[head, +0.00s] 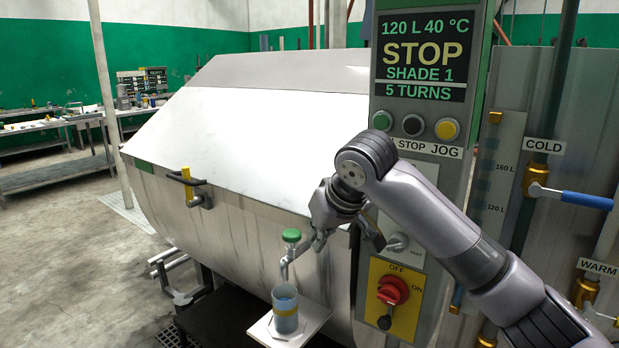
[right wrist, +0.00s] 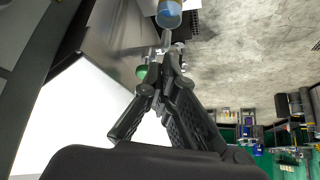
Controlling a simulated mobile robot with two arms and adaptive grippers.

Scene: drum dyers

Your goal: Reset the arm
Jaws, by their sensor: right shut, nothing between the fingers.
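My right arm (head: 440,225) reaches in from the lower right, across the front of the control column. My right gripper (head: 320,240) is shut and empty, beside and a little right of a small tap with a green knob (head: 291,235). In the right wrist view the two black fingers (right wrist: 161,68) come together at their tips, close to the green knob (right wrist: 142,72) in the picture. I cannot tell whether they touch the tap. The arm partly hides the column's lower controls. My left gripper is not in view.
A cup of bluish liquid (head: 285,310) stands on a small plate (head: 310,318) under the tap. The drum machine (head: 240,225) fills the middle. A red rotary switch (head: 393,290) and a blue valve lever (head: 587,200) are near the arm. Open floor (head: 80,240) lies left.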

